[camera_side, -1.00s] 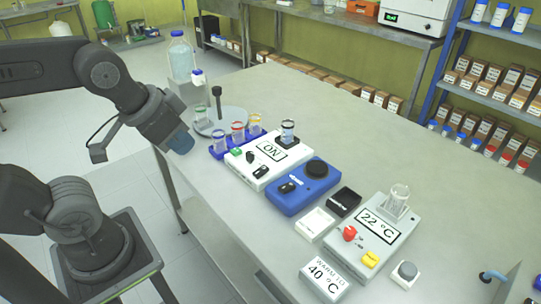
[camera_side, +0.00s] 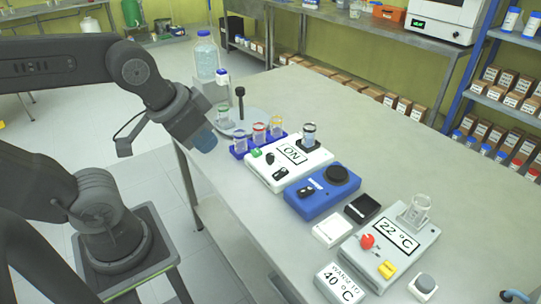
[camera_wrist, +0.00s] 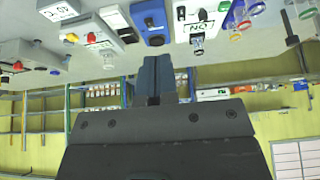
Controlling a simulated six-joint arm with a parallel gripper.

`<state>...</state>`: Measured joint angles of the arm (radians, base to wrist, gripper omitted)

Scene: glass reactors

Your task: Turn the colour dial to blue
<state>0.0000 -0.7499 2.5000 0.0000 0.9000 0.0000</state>
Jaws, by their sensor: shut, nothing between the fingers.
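A white box (camera_side: 310,169) stands on the bench with an "ON" display, a green button (camera_side: 256,152), a small black dial (camera_side: 270,158) and a black switch (camera_side: 280,174). The dial's pointing direction is too small to tell. A glass vial (camera_side: 309,134) with dark liquid stands at the box's back corner. A blue rack (camera_side: 240,155) beside the box holds vials with coloured rims. My gripper (camera_side: 204,141) has blue fingers, shut and empty, off the bench's left edge, left of the rack and apart from it. The shut fingers also show in the wrist view (camera_wrist: 155,78).
A blue stirrer (camera_side: 325,192) with a black round plate, a black block (camera_side: 362,208), a white block (camera_side: 329,230) and a 22 °C heater box (camera_side: 390,250) line the bench front. A round tray with a post (camera_side: 240,105) stands behind the rack. The bench's back is clear.

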